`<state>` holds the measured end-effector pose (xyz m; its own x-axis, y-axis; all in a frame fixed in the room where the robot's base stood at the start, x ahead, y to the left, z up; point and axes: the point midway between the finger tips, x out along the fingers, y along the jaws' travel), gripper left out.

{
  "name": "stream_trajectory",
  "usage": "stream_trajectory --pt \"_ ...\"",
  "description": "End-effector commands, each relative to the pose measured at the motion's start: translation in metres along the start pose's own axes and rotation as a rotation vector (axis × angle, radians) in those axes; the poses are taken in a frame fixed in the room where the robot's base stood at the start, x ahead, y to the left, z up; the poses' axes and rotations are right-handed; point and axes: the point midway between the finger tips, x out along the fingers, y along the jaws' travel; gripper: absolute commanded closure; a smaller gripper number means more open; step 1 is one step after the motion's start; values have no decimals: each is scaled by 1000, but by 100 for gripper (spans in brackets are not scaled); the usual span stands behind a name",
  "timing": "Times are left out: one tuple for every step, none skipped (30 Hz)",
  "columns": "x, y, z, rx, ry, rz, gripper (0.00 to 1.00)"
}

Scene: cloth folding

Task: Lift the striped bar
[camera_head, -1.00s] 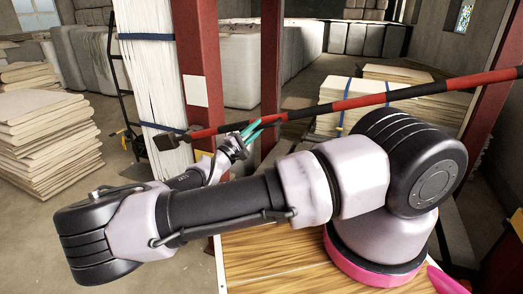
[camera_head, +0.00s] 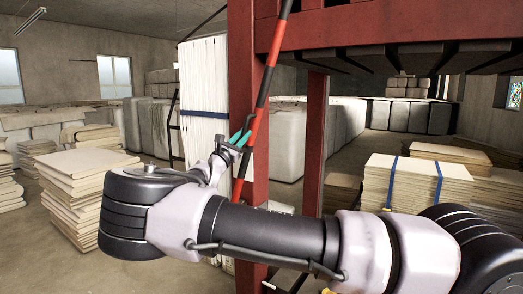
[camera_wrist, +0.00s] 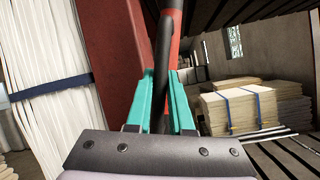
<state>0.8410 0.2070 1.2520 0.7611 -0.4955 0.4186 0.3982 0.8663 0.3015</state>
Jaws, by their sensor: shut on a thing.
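The striped bar (camera_head: 271,62) is long and thin with red and black bands. In the head view it stands steeply tilted, its top leaning right and running out of the top edge. My gripper (camera_head: 240,139) has teal fingers, closed around the bar on its lower part. In the wrist view the bar (camera_wrist: 170,45) rises from between the fingers (camera_wrist: 162,100) and out of the top edge. The bar's lower end is partly hidden by my arm.
A red post (camera_head: 240,60) and red beam (camera_head: 400,32) stand close behind the bar; I cannot tell whether they touch it. White strapped sheets (camera_head: 203,90) hang left of the post. Stacked boards (camera_head: 80,185) stand left, strapped stacks (camera_head: 418,185) right.

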Motion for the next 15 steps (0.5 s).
stream_trajectory --pt "2 11 -1 -21 7 11 100" --pt "3 18 -2 -36 10 17 100" --pt "4 25 -3 -56 14 25 100" --pt "5 30 -4 -70 17 30 100" --pt "6 35 -5 -83 19 35 100" --pt "6 41 -6 -98 22 42 100" --pt "7 44 -7 -108 24 46 100" --pt "7 48 -8 -118 26 49 100" --pt "8 52 -8 -128 28 53 100" --pt "8 54 -9 -136 29 56 100" --pt "8 56 -10 -142 31 58 100" --pt "8 59 -10 -148 32 61 100" --pt "8 60 -11 -153 33 63 100" --pt "8 62 -11 -157 34 64 100" --pt "8 63 -12 -160 35 65 100"
